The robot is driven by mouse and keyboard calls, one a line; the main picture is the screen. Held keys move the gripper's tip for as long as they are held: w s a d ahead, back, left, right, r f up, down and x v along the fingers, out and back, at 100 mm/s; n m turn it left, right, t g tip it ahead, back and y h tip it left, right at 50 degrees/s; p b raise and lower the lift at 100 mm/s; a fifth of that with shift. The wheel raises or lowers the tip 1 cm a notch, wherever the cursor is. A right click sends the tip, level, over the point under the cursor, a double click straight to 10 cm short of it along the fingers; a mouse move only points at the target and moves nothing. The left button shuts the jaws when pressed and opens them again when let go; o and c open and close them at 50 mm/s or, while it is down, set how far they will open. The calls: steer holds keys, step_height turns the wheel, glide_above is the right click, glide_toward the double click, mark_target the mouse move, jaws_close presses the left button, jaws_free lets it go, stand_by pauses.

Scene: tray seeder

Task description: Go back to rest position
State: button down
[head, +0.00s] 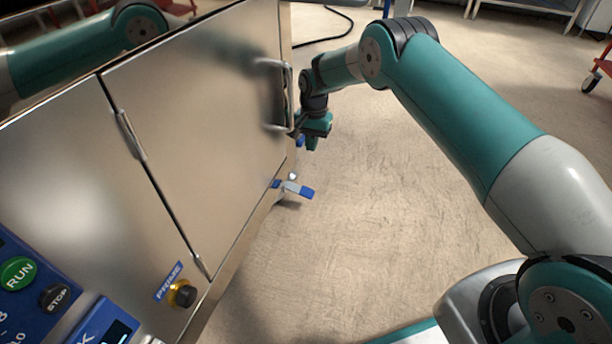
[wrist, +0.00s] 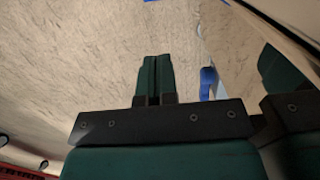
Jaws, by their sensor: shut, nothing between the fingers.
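My gripper (head: 306,143) hangs at the end of my teal and grey arm, beside the right edge of the steel cabinet (head: 200,90) in the head view. It is low, just below and right of the cabinet door's bar handle (head: 289,97), and apart from it as far as I can tell. In the wrist view my gripper's two teal fingers (wrist: 155,75) are together with nothing between them, over the floor. The fingertips are small and partly hidden in the head view.
A blue-tipped lever (head: 296,189) sticks out at the cabinet's foot, below my gripper; blue also shows in the wrist view (wrist: 207,82). A control panel (head: 40,290) and PRIME knob (head: 183,294) are at lower left. Open floor (head: 370,210) lies right of the cabinet.

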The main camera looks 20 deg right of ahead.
steer(key=shift+r, duration=0.3)
steer(key=shift+d, duration=0.1)
steer(key=s+a+r+n+p, duration=0.1)
steer(key=s+r+n+p, duration=0.2)
steer(key=r, duration=0.8)
steer(key=s+a+r+n+y+p, duration=0.15)
steer(key=s+r+p, duration=0.35)
steer(key=r, duration=0.6)
steer(key=s+a+r+n+p, duration=0.2)
steer(key=s+r, duration=0.3)
steer(key=r, duration=0.6)
steer(key=s+a+r+n+y+p, duration=0.1)
steer(key=s+r+n+p, duration=0.25)
steer(key=s+r, duration=0.45)
steer(key=s+a+r+n+t+p, duration=0.1)
steer(key=s+r+n+p, duration=0.2)
steer(key=s, duration=0.9)
steer(key=s+r+n+y+p, duration=0.1)
steer(key=s+r+p, duration=0.45)
steer(key=s, duration=0.45)
step_height(320, 180, up, 37)
steer(key=w+p, duration=0.1)
steer(key=p, duration=3.5)
steer(key=shift+a+r, duration=0.2)
